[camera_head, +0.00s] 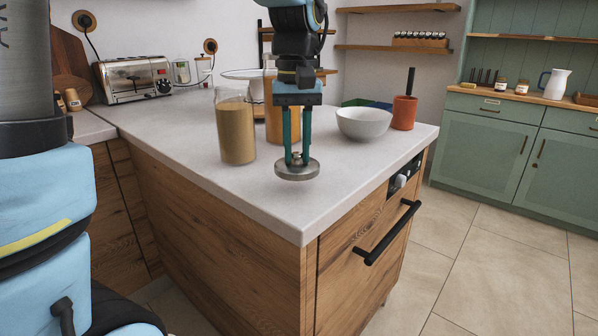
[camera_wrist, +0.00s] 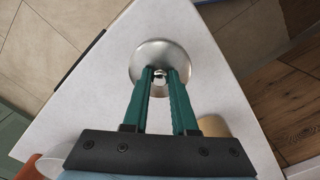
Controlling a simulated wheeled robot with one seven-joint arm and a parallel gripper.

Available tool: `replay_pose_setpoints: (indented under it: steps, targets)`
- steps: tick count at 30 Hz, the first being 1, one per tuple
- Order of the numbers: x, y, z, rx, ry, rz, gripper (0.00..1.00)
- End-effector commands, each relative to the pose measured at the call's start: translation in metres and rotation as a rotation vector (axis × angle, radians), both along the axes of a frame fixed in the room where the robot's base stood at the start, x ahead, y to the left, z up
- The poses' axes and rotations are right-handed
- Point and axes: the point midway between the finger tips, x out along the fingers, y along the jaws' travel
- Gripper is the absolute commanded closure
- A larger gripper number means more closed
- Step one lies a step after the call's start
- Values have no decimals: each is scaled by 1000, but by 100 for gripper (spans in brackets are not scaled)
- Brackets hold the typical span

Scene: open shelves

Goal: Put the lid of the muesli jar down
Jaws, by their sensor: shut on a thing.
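My gripper (camera_head: 297,159) points straight down and is shut on the knob of a round, flat metal lid (camera_head: 297,171). The lid is level, over the front part of the white countertop (camera_head: 240,185); I cannot tell whether it touches the surface. In the wrist view the lid (camera_wrist: 160,54) lies beyond my fingertips (camera_wrist: 160,74), near the counter's corner. A glass jar with tan contents (camera_head: 236,130) stands upright to the left of my gripper, with no lid visible on it. A second jar with orange-brown contents (camera_head: 273,124) is partly hidden behind my gripper.
A white bowl (camera_head: 364,124) and a terracotta pot (camera_head: 404,113) with a dark handle stand at the right back of the counter. A toaster (camera_head: 134,79) is at the far left. The counter's front corner is clear. A black bar handle (camera_head: 388,234) sticks out below.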

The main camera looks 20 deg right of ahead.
Motion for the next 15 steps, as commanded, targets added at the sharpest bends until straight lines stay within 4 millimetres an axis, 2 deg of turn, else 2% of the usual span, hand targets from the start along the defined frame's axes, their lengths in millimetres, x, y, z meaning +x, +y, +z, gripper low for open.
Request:
replay_pose_setpoints:
  steps: [9,15]
  targets:
    - [0,0,-38,2,2,0,100]
    - [0,0,-40,0,0,0,100]
